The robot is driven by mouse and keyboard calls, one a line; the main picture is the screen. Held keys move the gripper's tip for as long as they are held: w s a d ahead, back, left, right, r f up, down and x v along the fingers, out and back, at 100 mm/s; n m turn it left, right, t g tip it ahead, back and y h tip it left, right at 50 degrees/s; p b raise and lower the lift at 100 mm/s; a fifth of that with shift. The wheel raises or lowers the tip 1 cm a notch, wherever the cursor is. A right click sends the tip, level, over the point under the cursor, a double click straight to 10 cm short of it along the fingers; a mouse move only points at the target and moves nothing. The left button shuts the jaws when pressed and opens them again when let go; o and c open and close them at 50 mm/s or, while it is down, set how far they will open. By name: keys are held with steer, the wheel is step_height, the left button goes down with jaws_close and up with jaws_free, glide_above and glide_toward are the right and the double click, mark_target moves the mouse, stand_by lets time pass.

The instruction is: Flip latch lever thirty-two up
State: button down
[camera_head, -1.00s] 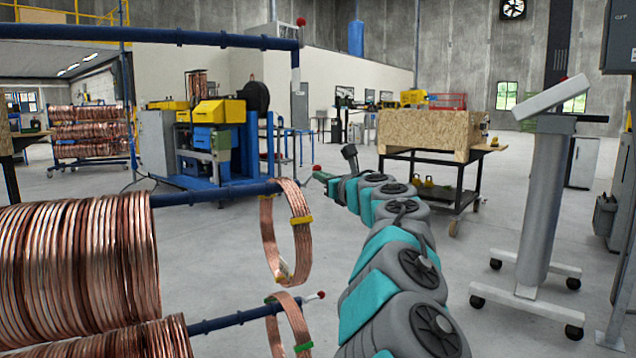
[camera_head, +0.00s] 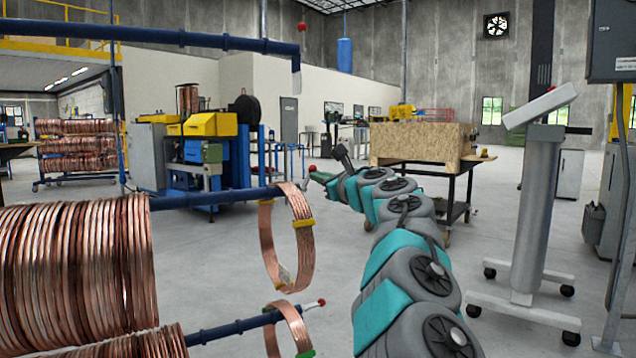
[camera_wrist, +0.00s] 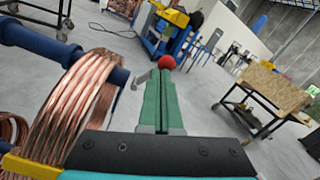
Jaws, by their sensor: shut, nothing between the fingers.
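A latch lever with a red knob (camera_head: 312,168) sits at the end of the middle blue bar (camera_head: 215,197). No number is legible on it. In the wrist view, its red knob (camera_wrist: 167,63) shows just beyond my fingertips, and a short grey lever piece (camera_wrist: 141,80) lies between the bar end and the fingers. My gripper (camera_head: 320,178) is at the bar's end, close to the knob. Its green fingers (camera_wrist: 165,78) are shut and empty. I cannot tell whether they touch the lever.
Copper coils (camera_head: 288,240) hang near the bar's end, close left of my gripper. A lower bar (camera_head: 235,327) ends in another red-knobbed lever (camera_head: 321,302). A wooden crate (camera_head: 420,143) on a cart and a grey stand (camera_head: 537,215) are to the right. Open floor lies between.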

steer(key=shift+s+a+r+n+b, duration=0.1)
steer(key=shift+a+r+n+b, duration=0.1)
steer(key=shift+n+b, duration=0.45)
steer(key=shift+s+a+r+n+b, duration=0.1)
steer(key=shift+a+n+b, duration=0.2)
steer(key=shift+n, duration=0.55)
steer(key=shift+d+f, duration=0.15)
steer(key=shift+f, duration=0.05)
